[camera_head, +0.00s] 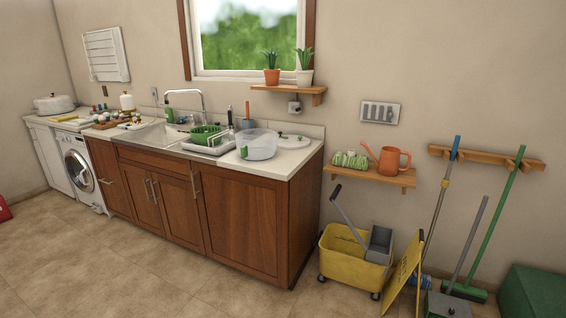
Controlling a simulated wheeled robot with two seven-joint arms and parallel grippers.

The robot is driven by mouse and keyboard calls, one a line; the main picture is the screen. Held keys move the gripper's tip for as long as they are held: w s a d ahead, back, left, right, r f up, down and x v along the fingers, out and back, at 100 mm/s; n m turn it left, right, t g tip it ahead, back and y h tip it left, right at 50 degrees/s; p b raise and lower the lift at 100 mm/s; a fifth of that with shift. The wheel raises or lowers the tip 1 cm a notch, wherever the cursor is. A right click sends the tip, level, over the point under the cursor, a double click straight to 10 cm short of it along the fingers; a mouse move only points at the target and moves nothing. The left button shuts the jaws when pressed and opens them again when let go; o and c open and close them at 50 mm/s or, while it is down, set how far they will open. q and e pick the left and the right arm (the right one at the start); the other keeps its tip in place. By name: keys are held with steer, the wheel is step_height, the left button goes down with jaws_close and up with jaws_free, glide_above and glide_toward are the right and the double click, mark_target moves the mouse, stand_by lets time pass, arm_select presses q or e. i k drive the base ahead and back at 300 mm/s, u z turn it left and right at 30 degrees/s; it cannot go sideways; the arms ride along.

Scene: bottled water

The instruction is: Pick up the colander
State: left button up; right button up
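Neither of my grippers is in view.
A large translucent tub (258,146) stands on the counter (283,167), right of the rack. The wooden cabinet (240,220) fronts the counter. A yellow mop bucket (350,262) and yellow sign (404,272) stand at the right. The tiled floor (110,265) before the cabinets is clear.

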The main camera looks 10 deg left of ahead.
mark_target(199, 136)
steer(key=u, duration=0.45)
steer(key=i, duration=1.45)
steer(key=u, duration=0.45)
